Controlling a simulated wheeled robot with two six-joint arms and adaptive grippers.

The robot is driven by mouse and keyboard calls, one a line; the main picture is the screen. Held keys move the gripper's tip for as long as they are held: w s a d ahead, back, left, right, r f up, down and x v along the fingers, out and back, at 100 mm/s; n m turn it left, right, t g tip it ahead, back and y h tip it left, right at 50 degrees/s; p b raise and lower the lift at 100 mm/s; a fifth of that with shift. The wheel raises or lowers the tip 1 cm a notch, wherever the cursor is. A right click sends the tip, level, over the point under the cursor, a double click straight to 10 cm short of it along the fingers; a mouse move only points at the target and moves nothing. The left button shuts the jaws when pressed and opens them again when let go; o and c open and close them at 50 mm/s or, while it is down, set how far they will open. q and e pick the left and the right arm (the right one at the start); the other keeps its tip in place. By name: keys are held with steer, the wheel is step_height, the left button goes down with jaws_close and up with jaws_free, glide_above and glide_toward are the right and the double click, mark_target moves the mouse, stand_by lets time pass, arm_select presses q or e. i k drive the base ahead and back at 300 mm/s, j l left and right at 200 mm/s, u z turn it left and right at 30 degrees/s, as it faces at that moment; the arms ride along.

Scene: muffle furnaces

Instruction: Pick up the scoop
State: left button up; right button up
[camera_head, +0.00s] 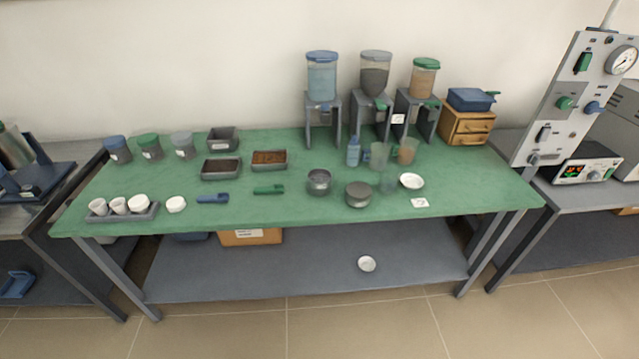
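Two small handled tools that look like scoops lie flat on the green tabletop (330,207). One is a blue scoop (212,198), left of the table's middle and near the front edge. The other is a green scoop (268,190), a little to its right. They lie apart from each other and nothing covers them. Neither of my grippers is in view.
A grey tray (98,217) with white cups stands left of the blue scoop, with a white lidded cup (176,204) between. Dark trays (221,168) stand behind the scoops. A metal pot (319,182) is right of the green scoop. Dispensers (322,95) stand at the back.

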mark_target(268, 190)
steer(key=i+j+z, duration=0.2)
steer(key=j, duration=0.2)
steer(key=i+j+z, duration=0.15)
steer(key=j, duration=0.25)
steer(key=i+j+z, duration=0.2)
steer(key=j, duration=0.2)
steer(key=k, duration=0.1)
